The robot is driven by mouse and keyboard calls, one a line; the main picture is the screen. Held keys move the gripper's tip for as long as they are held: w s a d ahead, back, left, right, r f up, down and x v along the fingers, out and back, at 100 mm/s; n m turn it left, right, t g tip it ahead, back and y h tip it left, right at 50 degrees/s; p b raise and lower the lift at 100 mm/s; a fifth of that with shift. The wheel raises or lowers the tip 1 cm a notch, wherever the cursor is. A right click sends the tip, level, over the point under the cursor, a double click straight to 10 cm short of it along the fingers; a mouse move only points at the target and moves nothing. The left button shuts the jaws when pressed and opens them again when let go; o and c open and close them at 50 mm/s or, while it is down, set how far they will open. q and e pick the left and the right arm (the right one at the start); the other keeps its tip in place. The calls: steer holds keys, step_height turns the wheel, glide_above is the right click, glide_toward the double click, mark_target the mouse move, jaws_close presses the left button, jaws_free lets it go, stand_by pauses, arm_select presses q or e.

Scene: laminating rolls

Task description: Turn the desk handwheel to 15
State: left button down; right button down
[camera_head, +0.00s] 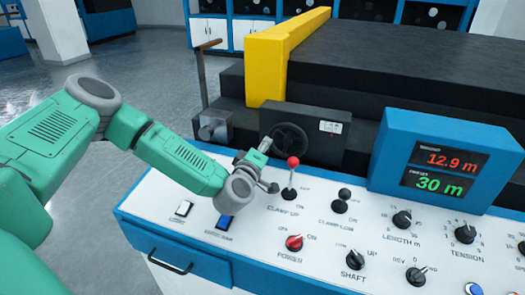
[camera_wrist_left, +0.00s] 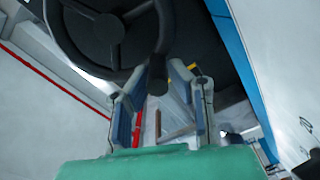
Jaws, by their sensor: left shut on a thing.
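The black desk handwheel (camera_head: 291,139) stands upright on a dark unit behind the white control desk. In the left wrist view the handwheel (camera_wrist_left: 118,25) fills the upper left, with a dark crank handle (camera_wrist_left: 158,72) sticking out from its rim. My left gripper (camera_head: 264,147) is at the handwheel's left lower side. In the left wrist view its fingers (camera_wrist_left: 165,100) stand on either side of the handle and are shut on it; the exact contact is partly hidden. A small white dial label (camera_head: 330,127) sits right of the wheel; its reading is too small to tell. My right gripper is out of view.
A red-knobbed clamp lever (camera_head: 292,163) rises close to my left gripper. The blue display box (camera_head: 437,160) reads 12.9 m in red and 30 m in green. Several knobs cover the desk (camera_head: 262,245). A yellow frame (camera_head: 268,68) stands behind the wheel.

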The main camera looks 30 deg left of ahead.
mark_target(285, 157)
arm_select(q)
steer(key=d+f+n+b, duration=0.1)
steer(key=n+b, duration=0.3)
steer(key=b, duration=0.1)
steer(key=d+f+n+b, duration=0.1)
steer(key=n+b, duration=0.2)
steer(key=b, duration=0.2)
steer(key=w+d+f+n+b, duration=0.1)
steer(key=d+f+n+b, duration=0.1)
steer(key=n+b, duration=0.2)
steer(key=shift+n+b, duration=0.3)
steer(key=shift+b, duration=0.3)
steer(key=shift+d+n+b, duration=0.25)
steer(key=shift+n+b, duration=0.5)
steer(key=shift+b, duration=0.05)
steer(key=shift+d+n+b, duration=0.25)
steer(key=shift+n+b, duration=0.5)
steer(key=shift+r, duration=0.1)
steer(key=c, duration=1.5)
jaws_free()
steer(key=shift+d, duration=0.3)
